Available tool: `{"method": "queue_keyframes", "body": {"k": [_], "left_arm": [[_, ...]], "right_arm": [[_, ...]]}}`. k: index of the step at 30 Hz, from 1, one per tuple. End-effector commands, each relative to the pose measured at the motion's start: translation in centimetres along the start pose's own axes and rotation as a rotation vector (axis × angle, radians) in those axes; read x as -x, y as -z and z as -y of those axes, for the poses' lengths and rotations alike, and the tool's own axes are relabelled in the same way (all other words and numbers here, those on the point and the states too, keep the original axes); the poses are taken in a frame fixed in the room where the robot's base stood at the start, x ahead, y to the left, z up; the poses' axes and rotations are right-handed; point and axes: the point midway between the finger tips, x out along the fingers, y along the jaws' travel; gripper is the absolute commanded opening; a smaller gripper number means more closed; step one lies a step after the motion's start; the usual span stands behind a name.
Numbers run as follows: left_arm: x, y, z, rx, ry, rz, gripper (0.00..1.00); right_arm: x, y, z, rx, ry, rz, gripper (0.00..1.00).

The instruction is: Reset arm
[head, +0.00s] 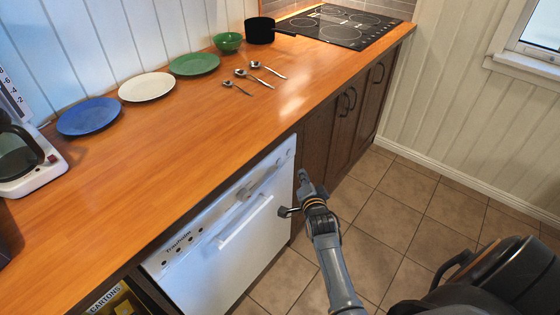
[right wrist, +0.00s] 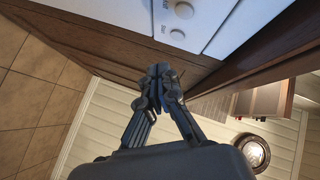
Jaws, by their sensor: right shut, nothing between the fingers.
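My right gripper (head: 303,181) is in front of the counter, beside the right edge of the white dishwasher (head: 225,225). In the right wrist view, its fingers (right wrist: 160,76) come together at the tips, shut and empty. The dishwasher's knobbed panel shows above them. I cannot tell how close the fingertips are to the cabinet front. My right arm reaches up from the bottom of the head view. My left gripper is not in view.
The wooden counter (head: 170,185) holds a blue plate (head: 90,116), white plate (head: 147,87), green plate (head: 194,64), green bowl (head: 228,42), black pot (head: 260,31), spoons (head: 254,76) and a coffee maker (head: 25,160).

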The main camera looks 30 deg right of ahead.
Motion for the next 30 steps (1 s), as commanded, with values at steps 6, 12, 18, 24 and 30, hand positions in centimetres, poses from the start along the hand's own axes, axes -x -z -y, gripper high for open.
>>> {"method": "queue_keyframes", "body": {"k": [6, 12, 18, 24, 30], "left_arm": [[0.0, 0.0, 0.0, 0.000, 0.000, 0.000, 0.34], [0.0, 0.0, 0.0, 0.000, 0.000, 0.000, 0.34], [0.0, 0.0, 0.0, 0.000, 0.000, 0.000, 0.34], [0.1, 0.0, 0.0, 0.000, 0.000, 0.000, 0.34], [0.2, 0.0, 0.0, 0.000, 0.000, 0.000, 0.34]], "right_arm": [[0.0, 0.0, 0.0, 0.000, 0.000, 0.000, 0.00], [0.1, -1.1, -0.8, 0.025, -0.014, 0.022, 0.00], [2.1, -8.9, -7.5, 0.236, -0.104, 0.207, 0.00], [8.6, -18.1, -18.2, 0.550, -0.199, 0.489, 0.00], [18.1, -23.6, -29.0, 0.849, -0.255, 0.781, 0.00]]}}
